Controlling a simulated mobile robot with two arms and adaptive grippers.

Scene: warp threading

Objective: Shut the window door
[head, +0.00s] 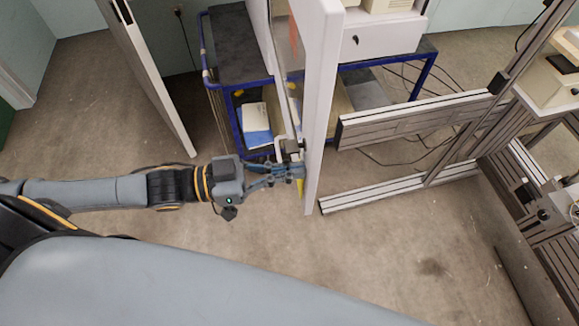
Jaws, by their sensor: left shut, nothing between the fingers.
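A white-framed door with a clear pane, the window door (319,95), stands upright and is seen almost edge-on near the middle of the head view. A small dark fitting with a light part, which looks like its handle, is on its left face low down. My left gripper (290,172) comes in from the left and is at the lower part of that face, by the fitting. Its fingers look closed and hold nothing. Whether they touch the door or the fitting I cannot tell. My right gripper is not in view.
A blue-framed cart (206,62) with books stands behind the door. Aluminium profile rails (400,118) run to the right of the door. Another white upright panel (158,78) stands at the left. Cables lie on the floor at the back. Floor in front of the rails is clear.

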